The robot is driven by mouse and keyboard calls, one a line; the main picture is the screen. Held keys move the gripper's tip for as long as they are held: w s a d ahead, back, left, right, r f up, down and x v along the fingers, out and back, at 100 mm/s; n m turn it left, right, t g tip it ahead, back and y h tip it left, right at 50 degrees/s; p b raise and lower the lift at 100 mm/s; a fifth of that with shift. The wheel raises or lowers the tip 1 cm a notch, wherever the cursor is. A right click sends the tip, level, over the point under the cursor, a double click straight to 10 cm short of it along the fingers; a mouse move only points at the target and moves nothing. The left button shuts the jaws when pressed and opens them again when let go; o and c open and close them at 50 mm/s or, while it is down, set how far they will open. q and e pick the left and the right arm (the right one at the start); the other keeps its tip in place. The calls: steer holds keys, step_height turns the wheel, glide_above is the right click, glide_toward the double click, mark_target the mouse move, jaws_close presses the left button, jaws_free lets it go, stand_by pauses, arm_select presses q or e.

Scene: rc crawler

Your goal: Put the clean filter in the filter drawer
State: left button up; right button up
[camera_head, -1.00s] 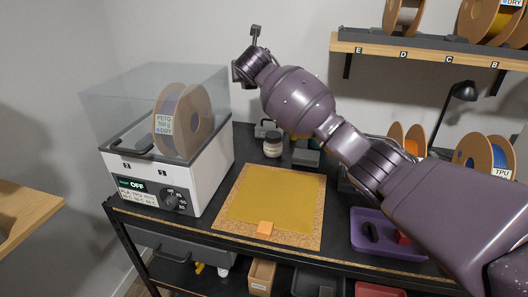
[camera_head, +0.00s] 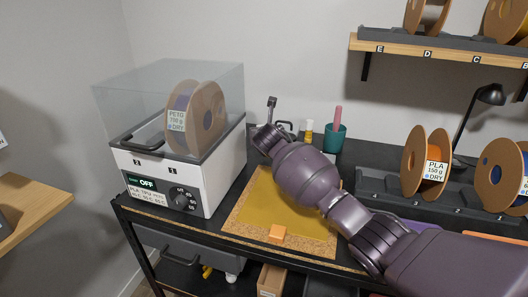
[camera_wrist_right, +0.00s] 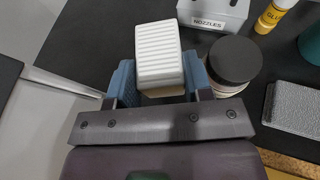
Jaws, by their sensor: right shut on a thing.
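A white ribbed block, which looks like the clean filter (camera_wrist_right: 158,52), is held between the blue fingers of my right gripper (camera_wrist_right: 160,82) in the right wrist view. In the head view my right gripper (camera_head: 262,137) is low over the back of the bench, just right of the white dryer (camera_head: 190,170); the filter cannot be made out there. The dryer has a clear lid and an OFF display. I cannot make out the filter drawer in either view. My left gripper is not in view.
A black-lidded jar (camera_wrist_right: 233,62) stands close right of the fingers, with a grey NOZZLES box (camera_wrist_right: 213,14), glue stick (camera_wrist_right: 276,14) and grey block (camera_wrist_right: 296,108) around. Spools (camera_head: 424,160) stand right.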

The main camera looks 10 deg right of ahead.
steer(key=shift+f+b, duration=0.7)
steer(key=shift+f, duration=2.3)
steer(key=o, duration=0.9)
steer(key=shift+o, duration=0.2)
steer(key=shift+r, duration=0.15)
